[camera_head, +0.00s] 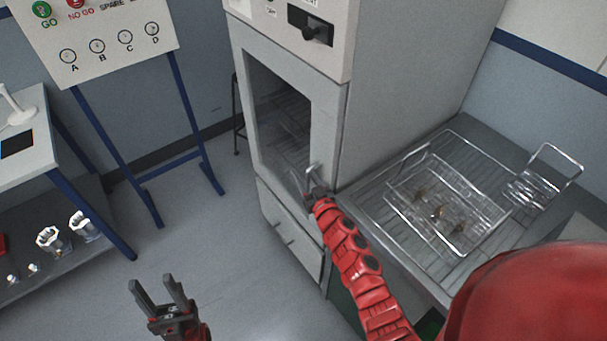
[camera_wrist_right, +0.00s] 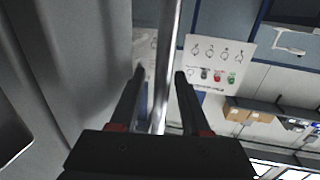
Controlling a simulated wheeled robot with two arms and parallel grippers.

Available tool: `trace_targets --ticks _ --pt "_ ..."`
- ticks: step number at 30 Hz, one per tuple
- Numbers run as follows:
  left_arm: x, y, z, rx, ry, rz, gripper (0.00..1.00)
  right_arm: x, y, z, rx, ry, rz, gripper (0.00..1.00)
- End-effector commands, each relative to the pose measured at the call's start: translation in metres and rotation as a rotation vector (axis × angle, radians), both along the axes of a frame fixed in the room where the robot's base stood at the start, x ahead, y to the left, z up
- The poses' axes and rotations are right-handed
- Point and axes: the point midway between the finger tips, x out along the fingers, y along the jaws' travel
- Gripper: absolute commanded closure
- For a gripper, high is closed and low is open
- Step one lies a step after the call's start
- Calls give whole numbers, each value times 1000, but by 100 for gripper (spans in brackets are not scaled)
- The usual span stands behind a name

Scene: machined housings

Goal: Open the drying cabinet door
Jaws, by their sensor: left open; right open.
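The drying cabinet (camera_head: 400,80) is a tall grey-white box in the middle of the head view. Its door (camera_head: 325,130) has a dark glass window and looks shut, flush with the front. The door's metal bar handle (camera_head: 314,168) is at the door's lower right side. My right gripper (camera_head: 309,190) is at the handle. In the right wrist view the handle bar (camera_wrist_right: 170,40) runs between the two open fingers of my right gripper (camera_wrist_right: 160,74); I cannot tell whether either finger touches it. My left gripper (camera_head: 152,282) is open and empty, low over the floor.
A drawer (camera_head: 290,240) sits below the door. A bench with a wire basket (camera_head: 450,205) stands right of the cabinet. A lettered board (camera_head: 105,45) on blue legs stands to the left, near a shelved table (camera_head: 30,160). The floor before the cabinet is clear.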

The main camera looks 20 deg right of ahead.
Motion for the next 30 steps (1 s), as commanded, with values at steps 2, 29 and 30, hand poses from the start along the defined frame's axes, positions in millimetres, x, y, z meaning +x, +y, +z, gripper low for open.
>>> trace_targets --ticks 2,29,30 --pt "0 0 0 0 0 0 50 0 0 0 0 0 0 53" --pt "0 0 0 0 0 0 50 0 0 0 0 -1 0 100" --pt "0 0 0 0 0 0 50 0 0 0 0 -1 0 100"
